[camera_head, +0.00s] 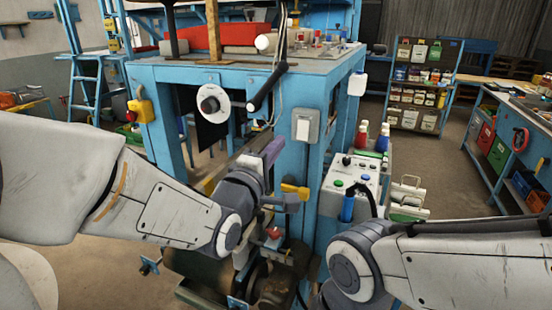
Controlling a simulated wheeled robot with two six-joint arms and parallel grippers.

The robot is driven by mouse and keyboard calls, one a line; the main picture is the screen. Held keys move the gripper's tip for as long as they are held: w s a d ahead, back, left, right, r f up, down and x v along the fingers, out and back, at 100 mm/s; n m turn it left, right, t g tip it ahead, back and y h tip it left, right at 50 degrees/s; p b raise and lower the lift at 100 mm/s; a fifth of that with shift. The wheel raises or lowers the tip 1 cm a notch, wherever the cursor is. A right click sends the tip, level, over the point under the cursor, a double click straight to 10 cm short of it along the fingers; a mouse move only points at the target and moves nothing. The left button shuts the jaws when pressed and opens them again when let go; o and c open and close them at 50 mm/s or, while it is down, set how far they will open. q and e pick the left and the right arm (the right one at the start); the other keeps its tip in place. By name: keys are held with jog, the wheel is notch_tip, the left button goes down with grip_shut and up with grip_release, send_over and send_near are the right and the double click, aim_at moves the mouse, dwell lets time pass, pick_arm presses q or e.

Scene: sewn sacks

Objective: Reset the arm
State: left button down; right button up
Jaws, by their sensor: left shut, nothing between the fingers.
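My left arm comes in from the left and reaches to the front of a blue machine frame (290,205). My left gripper (273,151) is at the end of it, pointing up and to the right, small and dark purple-grey. It is shut with nothing in it. Whether it touches the machine behind it I cannot tell. My right arm comes in from the right, and its joint bends down at the bottom edge. My right gripper is out of the picture. No sack can be made out.
A control box (352,180) with buttons stands right of the machine. Dark rollers (265,285) lie low below my left arm. A shelf rack (422,85) stands at the back, and a workbench (520,135) at the right. Between them the floor (448,165) is clear.

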pick_arm(q)
jog(key=shift+s+a, duration=0.1)
jog(key=shift+s, duration=0.1)
dwell(0.3)
jog(key=s+d+f+m+g+y, duration=0.1)
jog(key=s+d+f+m+g, duration=0.1)
jog(key=s+f+m+g, duration=0.5)
jog(key=s+d+f+m+g, duration=0.25)
jog(key=s+f+m, duration=0.25)
jog(key=f, duration=0.4)
jog(key=s+a+f+m+g+y, duration=0.2)
jog(key=s+m+g, duration=0.2)
jog(key=s, duration=0.4)
jog(key=s+a+f+m+g+y, duration=0.1)
jog(key=s+m+g, duration=0.3)
jog(key=s, duration=0.4)
jog(key=shift+a+f+m+y, duration=0.4)
jog(key=shift+a+f+m, duration=0.3)
jog(key=shift+f+m, duration=0.15)
jog(key=shift+g, duration=0.25)
